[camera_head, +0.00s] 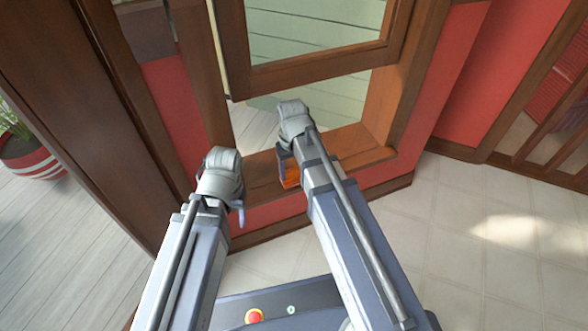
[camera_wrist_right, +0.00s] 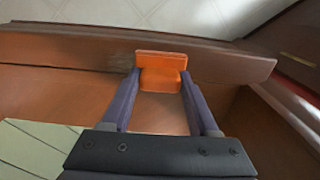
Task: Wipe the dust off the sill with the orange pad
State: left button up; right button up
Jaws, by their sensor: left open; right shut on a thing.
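The orange pad (camera_wrist_right: 162,57) is between the two fingers of my right gripper (camera_wrist_right: 160,80), which is shut on it. In the head view a part of the pad (camera_head: 291,178) shows beside my right gripper (camera_head: 286,163), and my arm hides the rest. The brown wooden sill (camera_head: 350,143) runs along the bottom of the window opening. In the right wrist view the pad is over the sill (camera_wrist_right: 50,86), near its raised edge; I cannot tell if they touch. My left gripper (camera_head: 238,212) is open and empty, in front of the sill at the left.
A wooden window sash (camera_head: 315,68) hangs over the upper part of the opening. Wooden frame posts (camera_head: 395,95) and red wall (camera_head: 455,100) stand to the right. A potted plant (camera_head: 30,155) is at the far left. The tiled floor (camera_head: 480,225) at right is clear.

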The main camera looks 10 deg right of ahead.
jog(key=shift+a, duration=0.15)
pick_arm(q)
notch_tip(320, 180, up, 6)
jog(key=p, duration=0.6)
pick_arm(e)
notch_tip(320, 180, up, 6)
jog(key=shift+f, duration=0.1)
pick_arm(q)
jog(key=shift+r, duration=0.1)
jog(key=shift+r+p, duration=1.4)
jog(key=shift+p, duration=0.15)
pick_arm(e)
jog(key=shift+r, duration=1.55)
pick_arm(q)
jog(key=shift+a+r+p, duration=0.1)
jog(key=shift+r+p, duration=0.35)
jog(key=shift+r, duration=0.05)
pick_arm(e)
jog(key=shift+r, duration=0.5)
pick_arm(q)
jog(key=shift+f, duration=0.15)
jog(key=shift+c, duration=0.7)
pick_arm(e)
jog(key=shift+f, duration=0.1)
pick_arm(q)
jog(key=shift+s, duration=0.1)
pick_arm(e)
jog(key=shift+s, duration=0.1)
